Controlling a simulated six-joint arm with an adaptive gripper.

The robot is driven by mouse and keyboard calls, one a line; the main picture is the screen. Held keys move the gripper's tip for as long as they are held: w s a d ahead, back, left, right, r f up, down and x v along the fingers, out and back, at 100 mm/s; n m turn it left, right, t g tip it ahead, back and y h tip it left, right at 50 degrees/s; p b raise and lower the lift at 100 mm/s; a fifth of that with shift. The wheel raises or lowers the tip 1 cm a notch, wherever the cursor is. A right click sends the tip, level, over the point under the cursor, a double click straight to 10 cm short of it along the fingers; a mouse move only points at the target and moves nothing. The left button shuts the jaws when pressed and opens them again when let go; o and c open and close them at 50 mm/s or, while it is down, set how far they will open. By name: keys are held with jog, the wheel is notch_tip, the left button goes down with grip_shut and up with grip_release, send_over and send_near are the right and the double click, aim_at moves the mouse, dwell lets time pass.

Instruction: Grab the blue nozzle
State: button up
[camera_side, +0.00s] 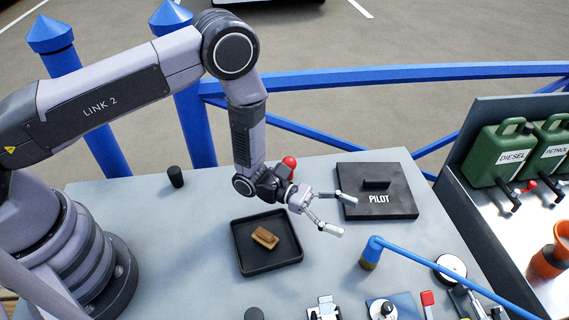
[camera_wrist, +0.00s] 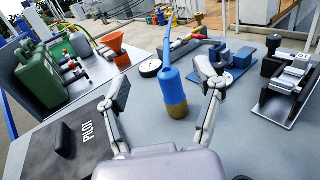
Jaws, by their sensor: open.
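The blue nozzle (camera_side: 374,246) stands upright with its brass-coloured end down, right of and nearer than my gripper (camera_side: 341,215) in the side view. A blue hose runs from its top to the lower right. In the wrist view the blue nozzle (camera_wrist: 172,88) shows ahead, between the lines of my two spread fingers and closer to the right one. My gripper (camera_wrist: 161,82) is open and empty. Its fingers point toward the nozzle and appear apart from it. Whether the brass end touches the table is hard to tell.
A black PILOT hatch (camera_side: 377,190) lies behind my gripper. A black tray (camera_side: 247,262) with a brown block (camera_side: 265,237) is to the left. A round gauge (camera_side: 452,267), a blue-based fitting (camera_side: 381,308) and green fuel cans (camera_side: 497,153) are to the right.

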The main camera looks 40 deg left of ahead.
aim_at(374, 247)
notch_tip(374, 247, down, 6)
jog(key=shift+r, duration=0.25)
jog(key=d, duration=0.5)
jog(key=w+d, duration=0.1)
jog(key=d, duration=0.1)
jog(key=shift+d, duration=0.2)
grip_shut()
